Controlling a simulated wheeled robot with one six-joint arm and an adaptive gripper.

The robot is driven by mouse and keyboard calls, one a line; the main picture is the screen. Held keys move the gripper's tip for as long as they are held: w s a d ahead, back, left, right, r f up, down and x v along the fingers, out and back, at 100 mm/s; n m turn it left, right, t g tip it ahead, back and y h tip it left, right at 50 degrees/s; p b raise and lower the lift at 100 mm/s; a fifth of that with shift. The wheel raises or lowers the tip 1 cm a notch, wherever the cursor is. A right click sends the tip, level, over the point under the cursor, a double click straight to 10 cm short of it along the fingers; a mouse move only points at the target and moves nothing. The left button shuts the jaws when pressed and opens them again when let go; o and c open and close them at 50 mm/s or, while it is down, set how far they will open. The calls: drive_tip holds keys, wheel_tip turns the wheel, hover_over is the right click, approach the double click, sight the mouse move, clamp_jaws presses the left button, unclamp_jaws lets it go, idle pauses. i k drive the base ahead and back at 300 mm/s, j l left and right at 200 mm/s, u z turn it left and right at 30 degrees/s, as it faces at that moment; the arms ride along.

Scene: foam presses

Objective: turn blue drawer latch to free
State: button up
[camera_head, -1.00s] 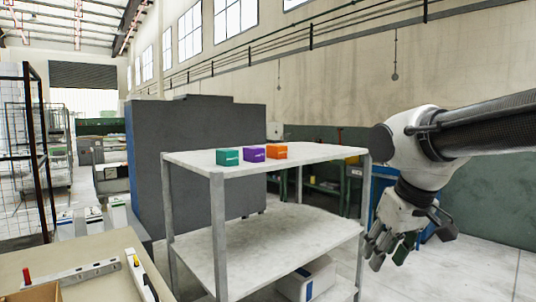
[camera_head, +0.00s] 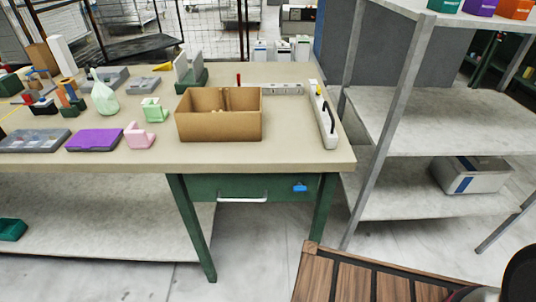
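The blue drawer latch (camera_head: 299,188) is a small blue piece on the right part of the front of a green drawer (camera_head: 262,187). The drawer sits under the tan workbench top (camera_head: 300,155) and looks shut. A pale bar handle (camera_head: 243,199) is on the drawer front, left of the latch. The latch is too small to tell which way it is turned.
An open cardboard box (camera_head: 218,133) stands on the bench above the drawer, beside white power strips (camera_head: 325,115). A grey shelf rack (camera_head: 375,140) stands close on the right. A green bench leg (camera_head: 195,230) is left of the drawer.

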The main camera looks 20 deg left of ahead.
sight(299, 188)
drive_tip(key=u, duration=1.2)
